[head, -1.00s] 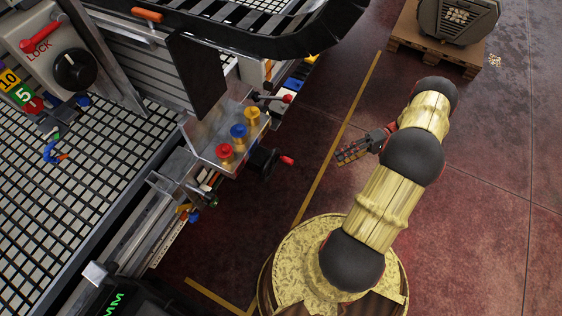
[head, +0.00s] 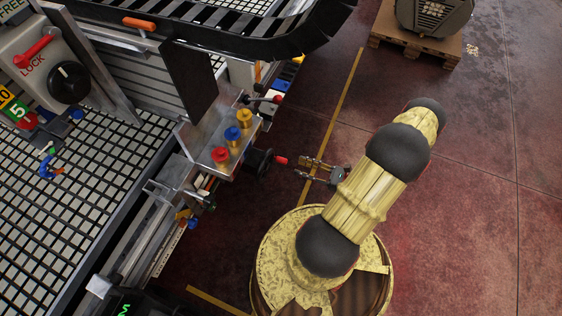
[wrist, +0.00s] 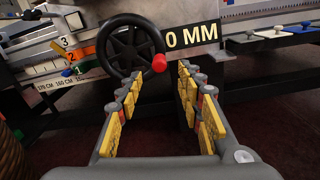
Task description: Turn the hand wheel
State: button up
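The hand wheel (wrist: 119,49) is black and spoked, with a red handle knob (wrist: 159,63) at its lower right rim in the wrist view. In the head view the wheel (head: 259,162) shows edge-on at the table's side, and its red handle (head: 281,160) points right toward my gripper (head: 304,167). In the wrist view my gripper (wrist: 161,72) is open, with yellow pads on both fingers and nothing between them. The knob appears ahead of the fingertips, within the gap. In the head view a small gap shows between knob and fingertips.
A metal block with red, blue and gold knobs (head: 233,134) stands beside the wheel. The grid table (head: 75,190) fills the left. A "0 MM" sign (wrist: 192,37) is right of the wheel. A machine on a pallet (head: 415,45) stands far off. Open floor lies right.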

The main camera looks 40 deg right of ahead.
aim_at(285, 162)
jog(key=shift+b+x, duration=0.85)
jog(key=shift+x, duration=3.1)
jog(key=shift+c, duration=0.5)
jog(key=c, duration=0.7)
grip_shut()
